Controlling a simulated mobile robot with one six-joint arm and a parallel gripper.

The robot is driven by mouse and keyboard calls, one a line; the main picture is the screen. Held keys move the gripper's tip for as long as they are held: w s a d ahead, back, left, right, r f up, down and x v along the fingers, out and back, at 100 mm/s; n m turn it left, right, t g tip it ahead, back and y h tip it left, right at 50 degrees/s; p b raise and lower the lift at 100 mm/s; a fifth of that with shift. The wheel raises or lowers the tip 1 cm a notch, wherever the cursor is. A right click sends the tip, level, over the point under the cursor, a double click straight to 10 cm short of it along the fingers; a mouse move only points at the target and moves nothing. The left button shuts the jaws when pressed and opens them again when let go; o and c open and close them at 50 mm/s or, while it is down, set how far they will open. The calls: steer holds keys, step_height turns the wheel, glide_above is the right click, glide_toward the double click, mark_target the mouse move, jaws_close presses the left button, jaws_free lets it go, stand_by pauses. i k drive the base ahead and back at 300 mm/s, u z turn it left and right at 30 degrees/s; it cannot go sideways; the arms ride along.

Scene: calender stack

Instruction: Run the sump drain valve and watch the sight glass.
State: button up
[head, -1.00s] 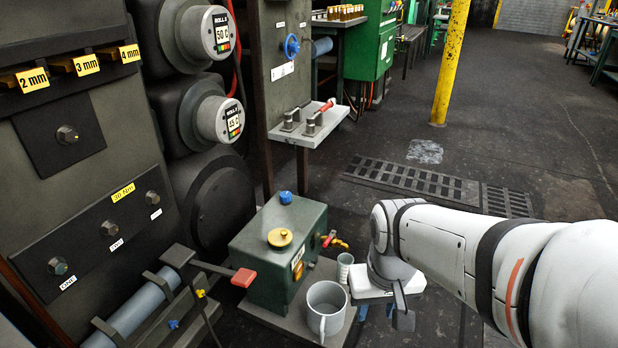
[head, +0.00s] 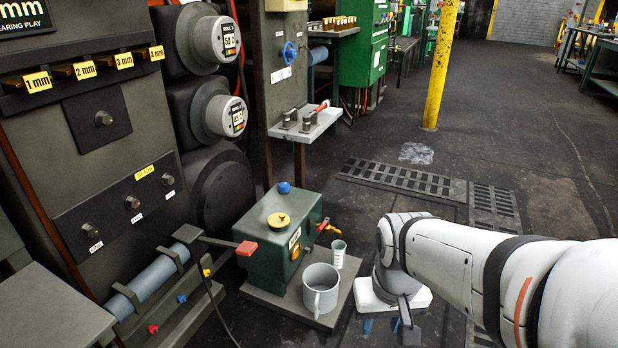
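A green sump box (head: 283,240) stands on a low grey plate (head: 262,295), with a yellow cap and a blue knob on top. A small round amber sight glass (head: 295,253) sits on its side. The drain valve (head: 323,225), with a red handle and brass spout, sticks out of its right side. A small ribbed cup (head: 339,254) stands beneath the spout. A grey mug (head: 320,290) stands on the plate in front of the box. My gripper (head: 402,322) points down to the right of the plate, apart from the valve; I cannot tell whether it is open.
A red-ended lever (head: 246,248) reaches toward the box from the left machine. A small shelf (head: 306,126) with metal parts stands behind it. A floor grating (head: 400,180) and a yellow post (head: 441,66) lie beyond. The floor behind my arm is mostly clear.

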mark_target(323, 223)
steer(key=z, duration=0.15)
steer(key=i, duration=1.25)
steer(key=u, duration=0.35)
